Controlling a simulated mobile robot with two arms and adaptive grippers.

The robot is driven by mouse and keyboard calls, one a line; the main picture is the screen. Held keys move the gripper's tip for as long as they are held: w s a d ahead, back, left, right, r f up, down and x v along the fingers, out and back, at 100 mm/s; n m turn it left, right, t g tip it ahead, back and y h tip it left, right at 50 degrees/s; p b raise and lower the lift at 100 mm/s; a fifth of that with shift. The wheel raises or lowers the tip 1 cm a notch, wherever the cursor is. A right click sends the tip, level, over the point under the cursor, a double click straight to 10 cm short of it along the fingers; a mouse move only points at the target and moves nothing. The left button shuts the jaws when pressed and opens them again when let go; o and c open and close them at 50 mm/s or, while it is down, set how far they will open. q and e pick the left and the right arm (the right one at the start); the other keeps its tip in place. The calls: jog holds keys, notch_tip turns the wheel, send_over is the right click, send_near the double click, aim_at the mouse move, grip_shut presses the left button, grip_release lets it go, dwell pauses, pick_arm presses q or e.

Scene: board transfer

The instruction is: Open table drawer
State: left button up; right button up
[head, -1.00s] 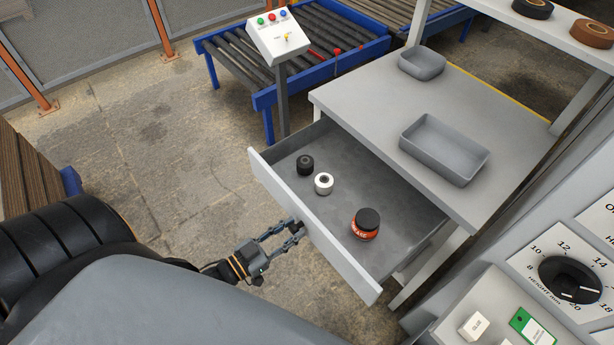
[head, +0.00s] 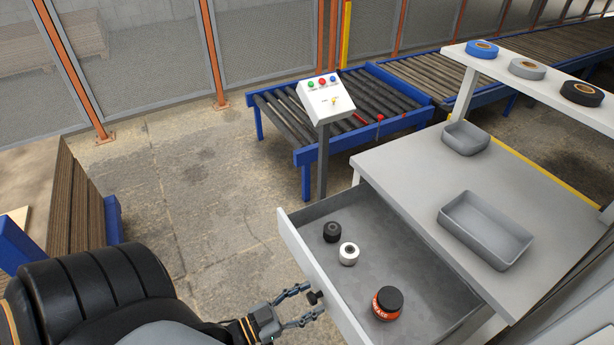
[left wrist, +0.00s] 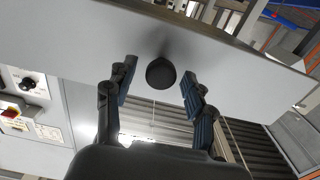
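The table drawer (head: 312,275) is pulled out from under the grey table (head: 400,180) in the head view. Inside it lie a black roll (head: 332,232), a white roll (head: 349,253) and a red jar with a black lid (head: 387,303). A dark round knob (head: 315,297) is on the drawer front. My left gripper (head: 314,301) is at the knob. In the left wrist view the knob (left wrist: 161,73) sits between the spread fingers (left wrist: 156,85), with a gap on both sides. My right gripper is not in view.
Two grey bins (head: 486,230) (head: 466,138) stand on the table top. Tape rolls (head: 527,68) lie on the shelf above. A control post (head: 325,100) and roller conveyor (head: 350,112) stand behind. Bare floor lies left of the drawer.

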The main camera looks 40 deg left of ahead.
pick_arm(q)
jog(key=v, duration=1.2)
dwell(0.3)
